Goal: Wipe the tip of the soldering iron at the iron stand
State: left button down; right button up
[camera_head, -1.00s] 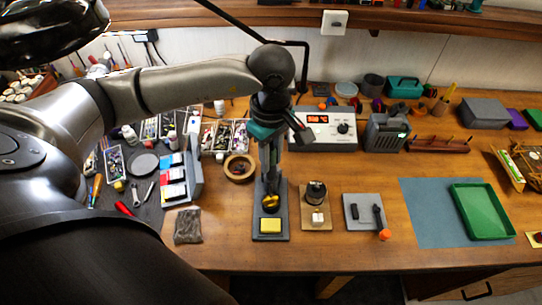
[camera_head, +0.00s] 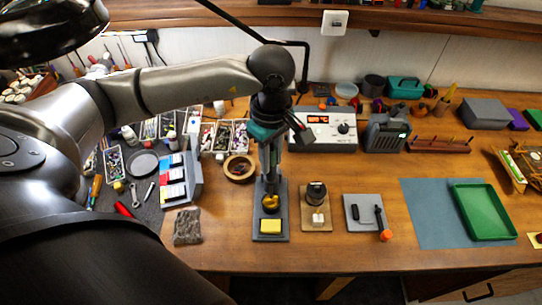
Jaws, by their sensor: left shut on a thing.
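The iron stand is a dark grey base (camera_head: 257,233) on the bench, with a yellow sponge (camera_head: 271,226) at its front and a brass-coloured wool ball (camera_head: 271,202) behind the sponge. My left gripper (camera_head: 271,180) points down over the back part of the stand, just behind the brass ball. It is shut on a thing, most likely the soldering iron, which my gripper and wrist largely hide. I cannot tell whether the tip touches the brass wool. My right gripper is not in view.
A soldering station with a lit display (camera_head: 322,131) stands behind. Right of the stand are a wooden block with a jar (camera_head: 316,194), a grey plate with small tools (camera_head: 363,227) and a green tray (camera_head: 483,212) on a blue mat (camera_head: 425,215).

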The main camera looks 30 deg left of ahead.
pick_arm(q)
jog(key=shift+f+b, duration=0.5)
dwell(0.8)
jog(key=shift+b, duration=0.55)
dwell(2.5)
dwell(0.6)
jog(key=shift+r+p, duration=1.6)
jog(key=shift+r, duration=1.45)
